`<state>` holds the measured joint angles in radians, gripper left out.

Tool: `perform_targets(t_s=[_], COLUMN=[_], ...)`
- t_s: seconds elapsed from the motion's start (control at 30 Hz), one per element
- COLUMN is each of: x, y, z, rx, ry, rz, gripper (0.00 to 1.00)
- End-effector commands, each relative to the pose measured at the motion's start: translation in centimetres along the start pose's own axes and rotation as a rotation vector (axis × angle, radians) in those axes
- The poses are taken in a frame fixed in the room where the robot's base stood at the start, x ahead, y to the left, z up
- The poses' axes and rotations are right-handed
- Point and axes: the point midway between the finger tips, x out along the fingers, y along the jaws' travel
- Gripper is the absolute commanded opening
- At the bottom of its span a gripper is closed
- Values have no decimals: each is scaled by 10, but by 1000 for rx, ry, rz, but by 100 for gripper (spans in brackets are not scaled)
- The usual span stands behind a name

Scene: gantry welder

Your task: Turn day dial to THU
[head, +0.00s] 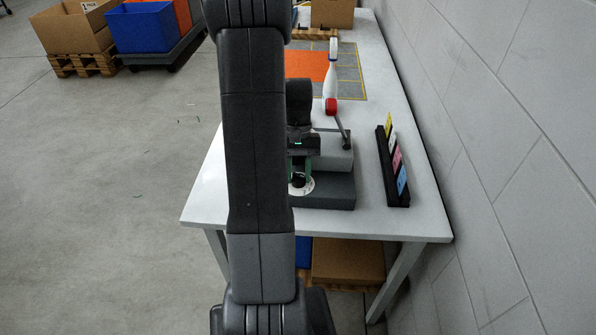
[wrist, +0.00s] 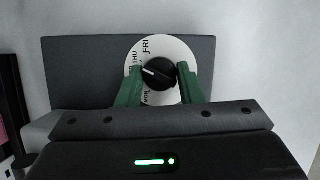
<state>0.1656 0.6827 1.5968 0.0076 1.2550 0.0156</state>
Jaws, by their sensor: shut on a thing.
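The day dial is a black knob (wrist: 158,73) on a round white plate (wrist: 166,45), set on a dark grey box (wrist: 85,75). In the wrist view FRI reads at the plate's upper left, THU left of it, and MON lower left. The knob's white pointer line aims left and slightly up, near the lower end of THU. My gripper (wrist: 160,70) has its green fingers on either side of the knob, shut on it. The left finger hides part of the lettering. In the head view my gripper (head: 300,168) reaches down over the white plate (head: 305,188).
On the table (head: 205,195), a lever with a red knob (head: 331,106) rises beside the box. A black rack (head: 392,170) with coloured cards stands right, near the wall. A spray bottle (head: 331,75) stands behind. The table's front left is clear.

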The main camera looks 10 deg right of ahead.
Motion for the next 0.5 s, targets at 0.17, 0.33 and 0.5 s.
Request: perform_targets(t_s=[0.17, 0.33, 0.5], x=[0, 0, 0], y=[0, 0, 0], z=[0, 0, 0], rx=[56, 83, 89], ry=[2, 1, 2], rz=[-24, -34, -37], gripper=[11, 11, 11])
